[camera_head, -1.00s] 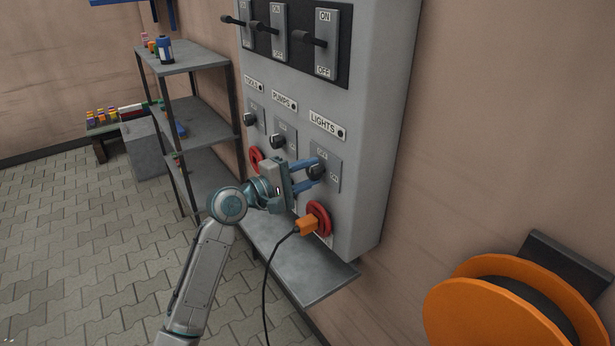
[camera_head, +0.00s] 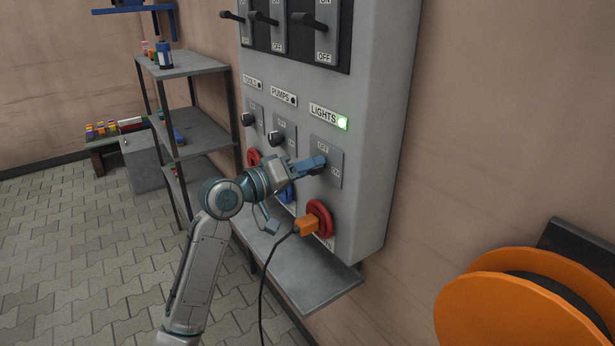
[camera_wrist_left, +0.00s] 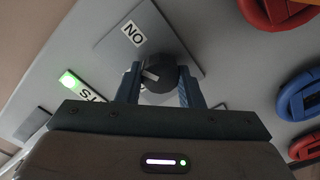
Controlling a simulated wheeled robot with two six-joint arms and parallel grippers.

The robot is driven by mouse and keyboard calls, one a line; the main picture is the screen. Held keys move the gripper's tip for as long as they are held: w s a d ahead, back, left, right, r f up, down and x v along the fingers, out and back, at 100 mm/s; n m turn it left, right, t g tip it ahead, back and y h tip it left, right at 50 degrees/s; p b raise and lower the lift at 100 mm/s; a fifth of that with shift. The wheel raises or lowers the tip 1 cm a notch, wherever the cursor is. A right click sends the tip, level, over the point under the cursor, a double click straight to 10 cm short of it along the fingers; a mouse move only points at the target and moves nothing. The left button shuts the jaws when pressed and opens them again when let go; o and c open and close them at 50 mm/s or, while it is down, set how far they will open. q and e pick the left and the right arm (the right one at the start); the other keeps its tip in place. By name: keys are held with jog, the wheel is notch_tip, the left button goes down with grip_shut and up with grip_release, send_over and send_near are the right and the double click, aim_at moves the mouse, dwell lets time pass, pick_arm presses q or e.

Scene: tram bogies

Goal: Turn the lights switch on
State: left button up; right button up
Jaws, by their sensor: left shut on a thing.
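My right gripper is not in view.
An orange plug (camera_head: 305,226) with a black cable sits in a red socket (camera_head: 321,215) just below. The TOOLS knob (camera_head: 248,119) and PUMPS knob (camera_head: 275,137) are to the left. A grey shelf (camera_head: 300,275) juts out underneath. An orange reel (camera_head: 520,312) is at right.

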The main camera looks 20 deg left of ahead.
pick_arm(q)
jog(key=shift+f+m+b, duration=0.15)
jog(key=shift+m+b, duration=1.3)
jog(key=shift+m, duration=0.95)
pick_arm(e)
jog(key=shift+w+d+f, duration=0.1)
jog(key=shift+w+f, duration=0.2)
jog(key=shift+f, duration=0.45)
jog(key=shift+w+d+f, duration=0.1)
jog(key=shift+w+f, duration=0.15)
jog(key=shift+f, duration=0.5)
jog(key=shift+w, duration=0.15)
pick_arm(q)
jog(key=o, duration=0.8)
jog(key=shift+o, duration=0.8)
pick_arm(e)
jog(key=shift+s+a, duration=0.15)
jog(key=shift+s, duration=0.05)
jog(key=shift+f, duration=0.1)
